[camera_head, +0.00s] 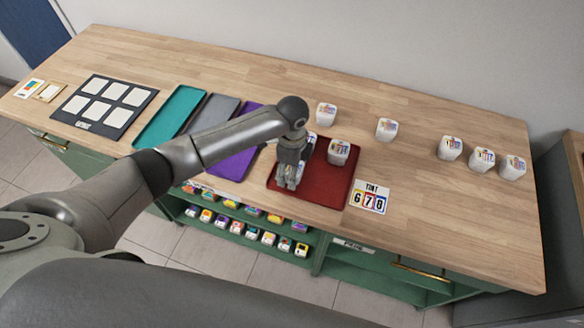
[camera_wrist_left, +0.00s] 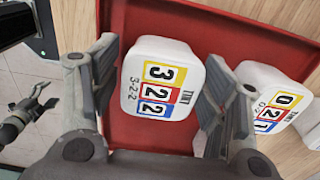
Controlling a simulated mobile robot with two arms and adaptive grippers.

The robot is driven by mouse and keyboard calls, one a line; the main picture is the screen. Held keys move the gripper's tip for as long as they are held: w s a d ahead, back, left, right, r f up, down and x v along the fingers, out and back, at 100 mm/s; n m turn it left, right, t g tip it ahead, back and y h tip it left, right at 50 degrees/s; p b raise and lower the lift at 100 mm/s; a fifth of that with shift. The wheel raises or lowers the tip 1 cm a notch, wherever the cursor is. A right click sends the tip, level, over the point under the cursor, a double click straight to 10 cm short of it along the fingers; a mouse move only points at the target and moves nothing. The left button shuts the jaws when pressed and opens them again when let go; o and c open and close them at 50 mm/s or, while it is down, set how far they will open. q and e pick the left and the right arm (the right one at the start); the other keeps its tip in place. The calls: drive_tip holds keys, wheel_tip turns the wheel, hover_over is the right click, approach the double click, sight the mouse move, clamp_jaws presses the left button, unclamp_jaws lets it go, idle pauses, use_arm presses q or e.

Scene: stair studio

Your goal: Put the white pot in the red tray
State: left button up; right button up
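The red tray (camera_head: 325,185) lies near the front edge of the counter. My left gripper (camera_head: 287,182) points down over its left part. In the left wrist view, a white pot (camera_wrist_left: 161,80) marked 322 is between the fingers of my left gripper (camera_wrist_left: 160,85), which look open with narrow gaps beside it. The pot appears over the tray floor (camera_wrist_left: 150,140); the fingers mostly hide it in the head view. A second white pot (camera_head: 339,152) stands in the tray and shows partly in the wrist view (camera_wrist_left: 262,80). My right gripper (camera_wrist_left: 28,108) appears small and open, away from the counter.
White pots stand behind the tray (camera_head: 326,113), (camera_head: 386,129) and at the right (camera_head: 449,147). A purple tray (camera_head: 232,163), a grey tray (camera_head: 216,108) and a teal tray (camera_head: 170,116) lie left. A number card (camera_head: 370,197) lies beside the red tray. The counter's right front is clear.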

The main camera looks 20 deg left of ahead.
use_arm(q)
wheel_tip(320, 180, up, 12)
drive_tip(key=b, duration=0.1)
drive_tip(key=shift+r+b, duration=0.2)
drive_tip(key=shift+b, duration=0.15)
idle(0.7)
